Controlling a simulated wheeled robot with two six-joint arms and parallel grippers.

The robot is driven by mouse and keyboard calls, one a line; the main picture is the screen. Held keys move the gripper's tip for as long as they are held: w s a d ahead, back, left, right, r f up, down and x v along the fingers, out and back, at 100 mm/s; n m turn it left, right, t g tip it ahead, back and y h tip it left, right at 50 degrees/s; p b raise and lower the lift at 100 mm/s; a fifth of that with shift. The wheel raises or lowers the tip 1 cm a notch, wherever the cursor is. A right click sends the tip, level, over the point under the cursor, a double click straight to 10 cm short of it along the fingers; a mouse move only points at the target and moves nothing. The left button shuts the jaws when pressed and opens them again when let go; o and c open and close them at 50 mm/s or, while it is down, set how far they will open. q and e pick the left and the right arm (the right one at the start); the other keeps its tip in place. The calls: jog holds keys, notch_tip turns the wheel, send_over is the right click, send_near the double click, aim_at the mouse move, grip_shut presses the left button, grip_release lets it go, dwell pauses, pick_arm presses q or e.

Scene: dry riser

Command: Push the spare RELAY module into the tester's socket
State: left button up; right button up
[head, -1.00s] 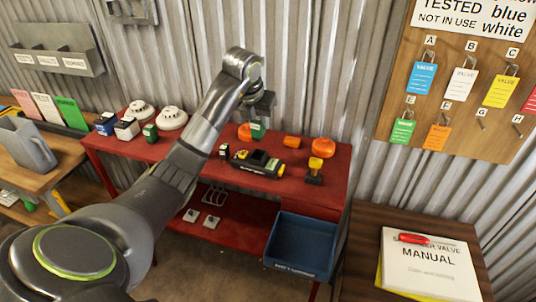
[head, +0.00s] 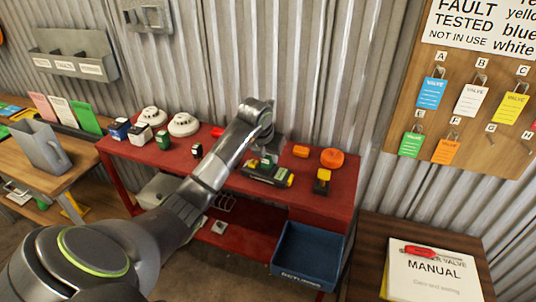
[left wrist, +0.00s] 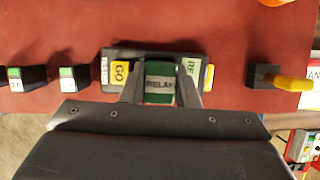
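The spare RELAY module (left wrist: 160,84) is a green block with a pale RELAY label. My left gripper (head: 268,158) has its fingers on both sides of it, and in the left wrist view the fingertips (left wrist: 160,95) flank the label. The tester (head: 258,174) is a dark box with a yellow end, lying on the red bench. In the left wrist view the tester (left wrist: 119,73) shows a yellow GO label left of the module and another label to the right. The module is over or in the tester's middle; its lower part and the socket are hidden. My right gripper is not in view.
A black-and-yellow device (head: 322,181) stands right of the tester on the red bench (head: 345,195). Orange items (head: 332,158) lie behind it. Small modules (head: 163,140) and white domes (head: 183,124) are at left. A blue bin (head: 306,255) is below the front edge.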

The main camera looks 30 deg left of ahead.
pick_arm(q)
jog(key=o, duration=0.4)
jog(key=shift+r, duration=0.5)
jog(key=p+v, duration=0.2)
jog(key=v, duration=0.9)
jog(key=shift+s+r, duration=0.15)
jog(key=shift+s, duration=0.05)
